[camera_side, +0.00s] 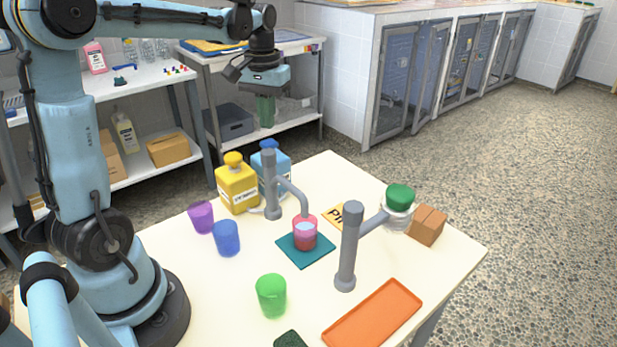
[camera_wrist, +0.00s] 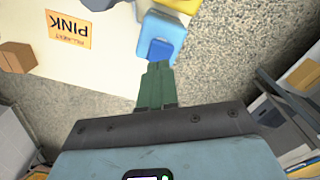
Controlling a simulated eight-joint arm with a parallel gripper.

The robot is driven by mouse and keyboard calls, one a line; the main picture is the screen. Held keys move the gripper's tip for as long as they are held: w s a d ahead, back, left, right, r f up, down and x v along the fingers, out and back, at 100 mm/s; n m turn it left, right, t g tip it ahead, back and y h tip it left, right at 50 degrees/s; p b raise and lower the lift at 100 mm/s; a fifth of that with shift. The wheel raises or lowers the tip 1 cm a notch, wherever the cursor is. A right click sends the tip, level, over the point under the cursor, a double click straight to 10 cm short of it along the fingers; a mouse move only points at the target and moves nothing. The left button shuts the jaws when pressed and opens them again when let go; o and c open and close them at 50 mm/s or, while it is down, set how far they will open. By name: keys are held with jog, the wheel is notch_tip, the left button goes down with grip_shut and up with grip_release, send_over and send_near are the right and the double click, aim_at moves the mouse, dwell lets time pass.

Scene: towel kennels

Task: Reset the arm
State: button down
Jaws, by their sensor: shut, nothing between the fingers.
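My gripper (camera_side: 265,111) hangs in the air beyond the back edge of the cream table (camera_side: 210,297), above the floor. Its green fingers are shut together and hold nothing; they also show in the wrist view (camera_wrist: 157,88). Below and near it at the table's back stand a blue bottle (camera_side: 271,172) and a yellow bottle (camera_side: 237,185). In the wrist view the blue bottle (camera_wrist: 163,32) lies just past the fingertips in the picture; the fingers appear apart from it in the side view.
A pink-red cup (camera_side: 305,233) stands on a teal mat beneath a grey spout. A second grey post (camera_side: 348,248) reaches toward a clear vessel with a green top (camera_side: 399,196). Purple, blue and green cups, a brown box (camera_side: 427,225) and an orange tray (camera_side: 374,316) are also on the table.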

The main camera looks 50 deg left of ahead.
aim_at(269, 142)
jog(key=shift+f, duration=1.8)
jog(key=c, duration=1.8)
grip_release()
